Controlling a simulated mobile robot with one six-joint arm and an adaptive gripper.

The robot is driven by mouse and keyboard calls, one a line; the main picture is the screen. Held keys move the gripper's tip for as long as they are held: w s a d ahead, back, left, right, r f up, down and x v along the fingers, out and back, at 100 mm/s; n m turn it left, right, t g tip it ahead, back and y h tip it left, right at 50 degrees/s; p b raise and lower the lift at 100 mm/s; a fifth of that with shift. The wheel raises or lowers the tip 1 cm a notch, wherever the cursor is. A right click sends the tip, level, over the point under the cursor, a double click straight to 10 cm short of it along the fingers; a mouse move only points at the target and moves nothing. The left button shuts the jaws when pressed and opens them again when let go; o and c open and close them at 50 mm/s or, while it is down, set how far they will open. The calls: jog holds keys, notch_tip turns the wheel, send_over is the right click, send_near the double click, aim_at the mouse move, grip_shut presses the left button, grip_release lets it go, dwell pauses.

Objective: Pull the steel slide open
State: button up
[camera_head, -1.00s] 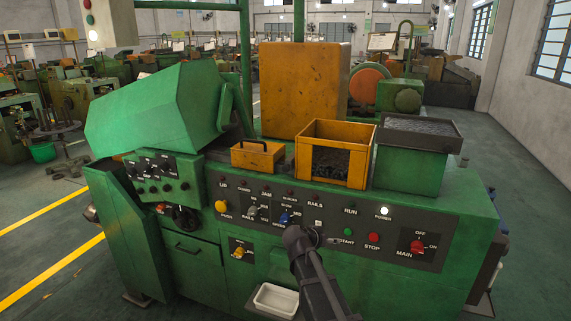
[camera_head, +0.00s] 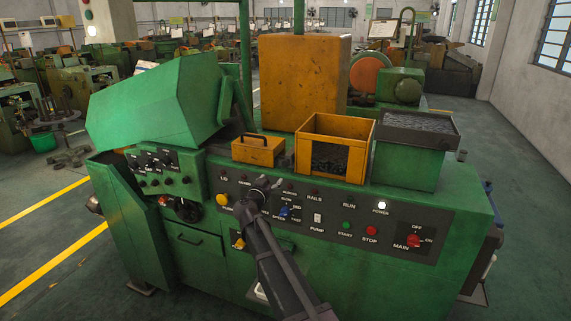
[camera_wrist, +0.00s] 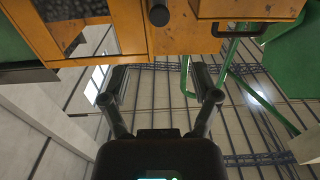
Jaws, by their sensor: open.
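I cannot tell for sure which part is the steel slide. A small orange box (camera_head: 258,151) with a dark bar handle stands on the green machine; in the wrist view its handle (camera_wrist: 238,33) shows upper right. Beside it is an open orange bin (camera_head: 334,166) of dark small parts, also upper left in the wrist view (camera_wrist: 125,28). A dark round knob (camera_wrist: 159,14) shows between them there. My gripper (camera_head: 262,183) is in front of the control panel, just below the small box; in the wrist view it (camera_wrist: 158,80) is open, with nothing between its fingers.
The control panel (camera_head: 330,212) with knobs and buttons lies behind my arm. A green drawer front (camera_head: 192,240) with a handle is at lower left. A grey tray (camera_head: 418,128) of parts on a green box is at right. A slanted green hood (camera_head: 150,108) rises at left.

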aim_at(285, 164)
jog(key=shift+w, duration=0.15)
jog(key=x, duration=1.3)
jog(key=shift+w+d, duration=0.1)
jog(key=shift+w, duration=0.15)
grip_shut()
